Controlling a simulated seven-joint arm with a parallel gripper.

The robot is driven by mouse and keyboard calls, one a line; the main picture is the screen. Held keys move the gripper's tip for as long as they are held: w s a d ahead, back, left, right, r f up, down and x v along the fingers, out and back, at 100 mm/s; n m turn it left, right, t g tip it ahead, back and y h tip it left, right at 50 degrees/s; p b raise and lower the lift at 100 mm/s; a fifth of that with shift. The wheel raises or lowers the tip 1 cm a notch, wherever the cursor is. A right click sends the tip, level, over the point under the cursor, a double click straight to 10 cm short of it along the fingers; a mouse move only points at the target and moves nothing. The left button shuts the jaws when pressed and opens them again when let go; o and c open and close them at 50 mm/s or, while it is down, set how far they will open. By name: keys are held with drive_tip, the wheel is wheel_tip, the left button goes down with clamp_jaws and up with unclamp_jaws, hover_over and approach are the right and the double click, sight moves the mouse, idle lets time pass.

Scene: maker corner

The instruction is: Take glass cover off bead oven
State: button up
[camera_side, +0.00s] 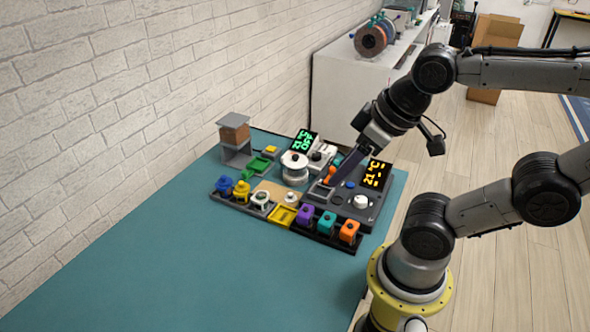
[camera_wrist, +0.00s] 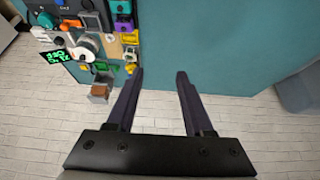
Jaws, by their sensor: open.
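The bead oven appears to be the dark grey unit (camera_side: 346,212) with an amber display (camera_side: 376,175) and a white knob, at the right of the workstation. A small grey framed panel (camera_side: 321,191) on its left part may be the glass cover; clear glass is hard to make out. My gripper (camera_side: 334,181) slants down over the unit, its fingertips near that panel in the side view; contact cannot be told. In the wrist view my gripper (camera_wrist: 160,74) has its two dark fingers apart with nothing between them. The dark unit (camera_wrist: 66,14) shows at the upper left there.
Purple, teal and orange blocks (camera_side: 327,222) stand in a black rack in front of the oven. A white spool (camera_side: 295,167), a green display (camera_side: 305,142) and blue, yellow and white pieces (camera_side: 241,190) lie to the left. The teal tabletop (camera_side: 190,255) in front is clear.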

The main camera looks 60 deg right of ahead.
drive_tip(key=shift+o, duration=0.9)
